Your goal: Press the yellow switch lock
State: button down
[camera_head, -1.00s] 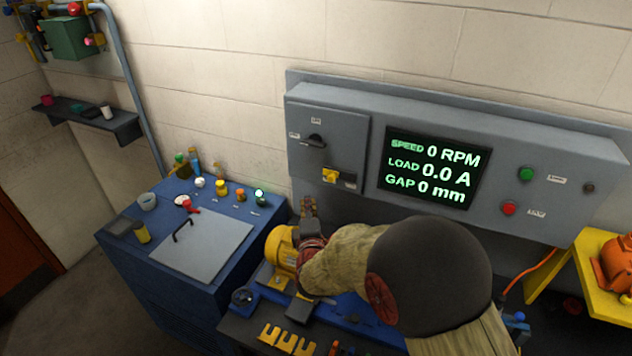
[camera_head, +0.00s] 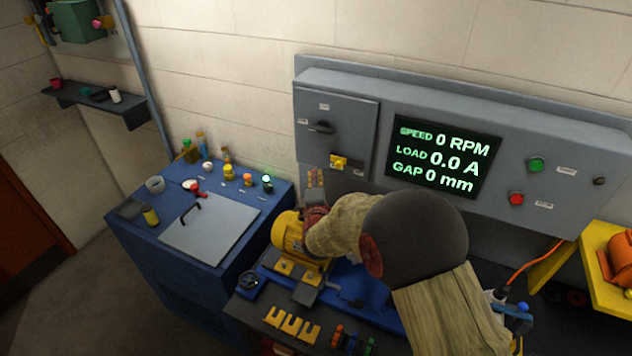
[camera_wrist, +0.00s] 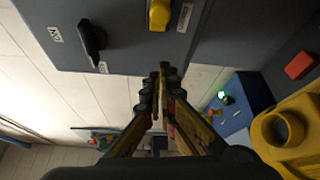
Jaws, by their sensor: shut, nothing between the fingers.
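The yellow switch lock (camera_head: 338,161) is on the front of the grey cabinet's left door, low down, below the black rotary handle (camera_head: 320,127). In the wrist view the lock (camera_wrist: 160,14) shows at the top edge, straight beyond my fingertips. My gripper (camera_wrist: 162,75) is shut and empty, its fingertips together and apart from the lock in that view.
The yellow motor (camera_head: 290,234) stands on the bench close below my gripper. A blue cabinet (camera_head: 165,275) with small items is at left. The display (camera_head: 443,155) reads 0 RPM. Green (camera_head: 536,165) and red (camera_head: 516,199) buttons are to its right.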

aim_at(343, 163)
jog(key=w+d, duration=0.1)
jog(key=w+d+p, duration=0.1)
jog(key=w+d, duration=0.1)
jog(key=shift+d+r, duration=0.2)
jog(key=shift+s+d, duration=0.1)
dwell(0.4)
jog(key=d+b, duration=0.1)
jog(key=d, duration=0.1)
jog(key=s+d+b, duration=0.2)
jog(key=d, duration=0.1)
jog(key=shift+d, duration=0.3)
jog(key=shift+f, duration=0.1)
